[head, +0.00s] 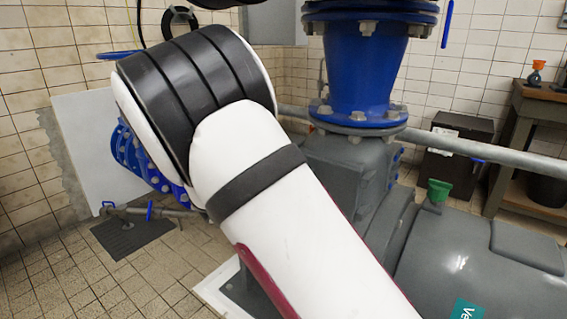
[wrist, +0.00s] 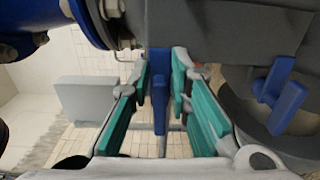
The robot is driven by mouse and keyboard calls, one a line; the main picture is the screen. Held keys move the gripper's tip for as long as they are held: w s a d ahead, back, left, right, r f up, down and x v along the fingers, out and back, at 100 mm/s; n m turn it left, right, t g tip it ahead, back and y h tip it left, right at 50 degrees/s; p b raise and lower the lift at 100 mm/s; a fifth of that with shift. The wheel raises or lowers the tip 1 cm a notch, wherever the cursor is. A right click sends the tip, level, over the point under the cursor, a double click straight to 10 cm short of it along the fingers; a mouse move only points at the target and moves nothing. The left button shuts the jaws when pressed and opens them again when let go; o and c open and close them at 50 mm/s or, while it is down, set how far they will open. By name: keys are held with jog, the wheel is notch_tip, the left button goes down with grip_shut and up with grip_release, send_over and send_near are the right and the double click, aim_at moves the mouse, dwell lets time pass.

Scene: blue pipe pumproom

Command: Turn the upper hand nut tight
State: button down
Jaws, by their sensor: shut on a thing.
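A blue hand nut (wrist: 160,88), seen as a narrow upright bar, stands between the fingers in the middle of the wrist view. My gripper (wrist: 160,63), with teal pads, is shut on it, one finger on either side. A second blue hand nut (wrist: 280,95) with two wings sits to the right on the grey housing, clear of the fingers. In the head view my white and black arm hides the gripper and the held nut. How far the held nut is turned cannot be told.
The grey pump housing (head: 345,170) stands under a blue flanged pipe (head: 360,75). A grey pipe (head: 480,150) runs to the right. A blue flange (wrist: 15,40) is close at upper left in the wrist view. A workbench (head: 540,105) stands far right. Tiled floor is open at lower left.

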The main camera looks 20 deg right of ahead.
jog(key=shift+f, duration=0.1)
jog(key=c, duration=1.7)
grip_release()
jog(key=v, duration=1.2)
jog(key=shift+a, duration=0.1)
